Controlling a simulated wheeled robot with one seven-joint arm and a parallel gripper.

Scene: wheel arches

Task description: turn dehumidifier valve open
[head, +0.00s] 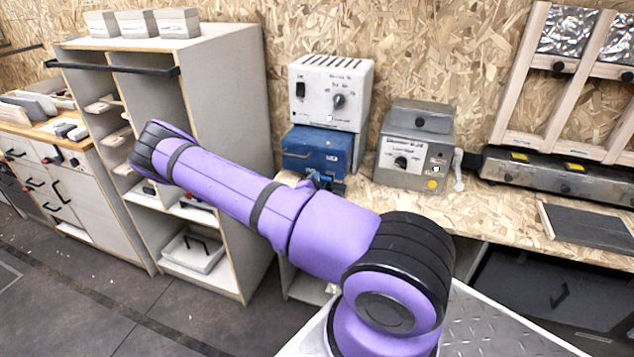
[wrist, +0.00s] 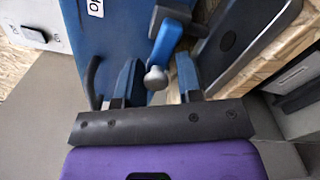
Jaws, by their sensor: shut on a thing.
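The blue box (head: 316,150) stands on the bench under a white unit; I take it to be the dehumidifier. In the wrist view its blue face (wrist: 118,28) fills the upper middle. A valve lever (wrist: 166,42), blue with a dark top and a grey rounded end, stands out from this face. My gripper (wrist: 155,82) is at the box, with one blue finger on each side of the lever's grey end, shut on the lever. In the head view my arm hides most of the gripper and the lever.
A white unit (head: 330,92) with a black knob sits on the blue box. A grey metal unit (head: 415,147) with a knob stands to its right on the wooden bench (head: 490,212). A tall grey shelf unit (head: 225,130) stands to the left. Bare floor shows at lower left.

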